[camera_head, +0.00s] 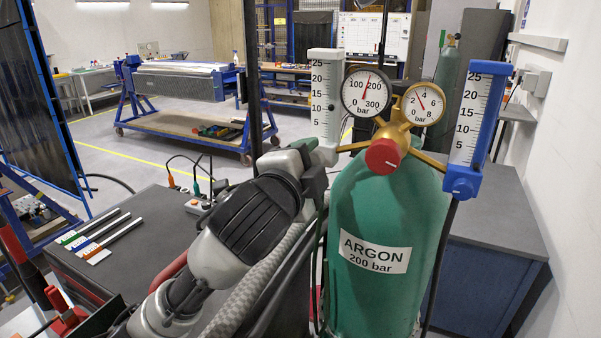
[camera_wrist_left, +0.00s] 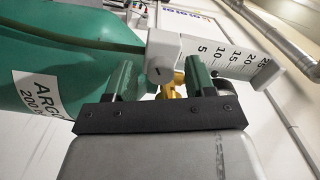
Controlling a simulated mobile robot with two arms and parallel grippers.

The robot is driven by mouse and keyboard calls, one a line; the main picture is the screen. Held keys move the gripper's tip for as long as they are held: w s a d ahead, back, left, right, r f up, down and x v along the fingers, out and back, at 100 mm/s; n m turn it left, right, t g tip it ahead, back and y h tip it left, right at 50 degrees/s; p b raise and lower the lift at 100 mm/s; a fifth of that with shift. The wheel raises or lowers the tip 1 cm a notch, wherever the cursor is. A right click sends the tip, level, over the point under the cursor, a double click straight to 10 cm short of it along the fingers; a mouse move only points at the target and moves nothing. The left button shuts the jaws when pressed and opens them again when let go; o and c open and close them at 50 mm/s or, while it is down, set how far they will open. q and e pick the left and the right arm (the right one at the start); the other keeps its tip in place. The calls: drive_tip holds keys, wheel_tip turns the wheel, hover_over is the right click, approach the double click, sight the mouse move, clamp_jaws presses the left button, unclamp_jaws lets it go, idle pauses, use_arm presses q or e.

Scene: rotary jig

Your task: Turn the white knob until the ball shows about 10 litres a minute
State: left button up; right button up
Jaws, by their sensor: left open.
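The white flowmeter (camera_head: 325,95) stands left of the gauges, with a scale from 5 to 25. It also shows in the left wrist view (camera_wrist_left: 215,58). My left gripper (camera_head: 311,158) is at the foot of the flowmeter and hides most of the knob in the head view. In the left wrist view my open left gripper (camera_wrist_left: 158,66) has its green fingers to either side of the knob; I cannot tell whether they touch it. My right gripper is not in view.
The green argon cylinder (camera_head: 385,220) stands right beside my left arm. Above it are a red knob (camera_head: 382,155), a pressure gauge (camera_head: 366,92) and a smaller gauge (camera_head: 423,103). A blue flowmeter (camera_head: 476,125) is at the right. A dark table (camera_head: 140,235) stands at the left.

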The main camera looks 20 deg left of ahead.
use_arm(q)
drive_tip(key=s+a+b, duration=0.2)
drive_tip(key=s+b, duration=0.5)
drive_tip(key=s, duration=0.3)
drive_tip(key=shift+s+b, duration=0.2)
drive_tip(key=shift+b, duration=0.1)
drive_tip(key=shift+w, duration=0.1)
drive_tip(key=shift+f, duration=0.1)
